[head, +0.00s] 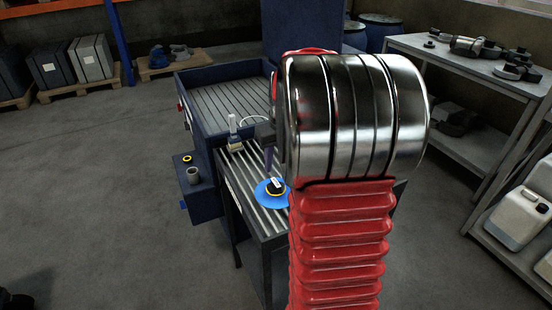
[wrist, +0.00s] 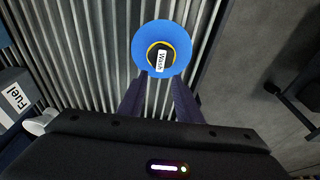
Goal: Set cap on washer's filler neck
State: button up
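The cap (head: 276,187) is black with a yellow ring and a white label. It rests on a blue disc (head: 264,194) on the ribbed bench beside the washer (head: 205,150). In the wrist view the cap (wrist: 153,50) reads "Wash", and its disc (wrist: 179,29) lies ahead of my fingertips. My gripper (wrist: 158,88) is open and empty, its two dark fingers apart and short of the disc. In the head view my arm hides most of my gripper (head: 269,150). At the washer's left side are a yellow-ringed dark opening (head: 187,158) and a grey cup (head: 193,174); which is the filler neck I cannot tell.
A pale upright item on a tan base (head: 235,143) stands on the bench's far end. In the wrist view a block labelled "Fuel" (wrist: 14,96) is at the left. Grey shelving (head: 470,130) with parts and canisters stands at the right.

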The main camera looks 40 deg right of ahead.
aim_at(276, 184)
jog(key=shift+f, duration=3.85)
jog(key=shift+s, duration=0.1)
jog(key=shift+f, duration=0.1)
jog(key=shift+c, duration=0.4)
